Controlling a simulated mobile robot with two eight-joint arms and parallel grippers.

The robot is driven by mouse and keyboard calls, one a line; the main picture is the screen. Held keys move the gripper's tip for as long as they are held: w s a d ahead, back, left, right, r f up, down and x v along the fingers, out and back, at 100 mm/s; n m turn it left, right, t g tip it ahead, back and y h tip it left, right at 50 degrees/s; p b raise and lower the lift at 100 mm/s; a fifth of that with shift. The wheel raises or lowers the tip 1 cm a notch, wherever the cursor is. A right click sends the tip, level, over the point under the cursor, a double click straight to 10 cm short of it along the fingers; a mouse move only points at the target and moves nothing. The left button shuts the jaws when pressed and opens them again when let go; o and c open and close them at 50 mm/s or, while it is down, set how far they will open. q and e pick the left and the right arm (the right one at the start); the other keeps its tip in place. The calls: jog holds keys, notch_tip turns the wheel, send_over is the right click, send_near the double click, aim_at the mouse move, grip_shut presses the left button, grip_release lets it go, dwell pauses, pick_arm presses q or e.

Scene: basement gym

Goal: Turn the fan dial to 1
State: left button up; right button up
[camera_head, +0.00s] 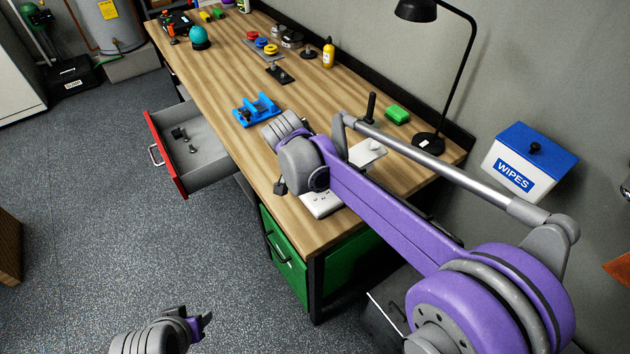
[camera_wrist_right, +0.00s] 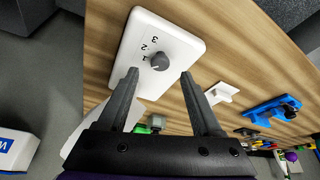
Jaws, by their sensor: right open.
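The fan dial is a small round grey knob (camera_wrist_right: 159,62) on a white plate (camera_wrist_right: 184,38) printed with 1, 2 and 3, seen in the right wrist view. I cannot tell which number the knob points at. My right gripper (camera_wrist_right: 158,74) is open, with one finger on each side of the knob; whether they touch it is unclear. In the head view my right arm hides the knob, and part of the white plate (camera_head: 322,208) shows at the bench's near edge. My left gripper (camera_head: 203,321) is low at the bottom, away from the bench; its jaw opening is unclear.
The wooden bench (camera_head: 215,75) holds a blue tool (camera_head: 257,110), a green block (camera_head: 397,115), a yellow bottle (camera_head: 328,54) and a black lamp (camera_head: 428,142). An open drawer (camera_head: 205,150) juts out on the left. A wipes box (camera_head: 530,155) is at the right wall.

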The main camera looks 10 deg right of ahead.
jog(key=v, duration=0.7)
jog(key=shift+s, duration=0.1)
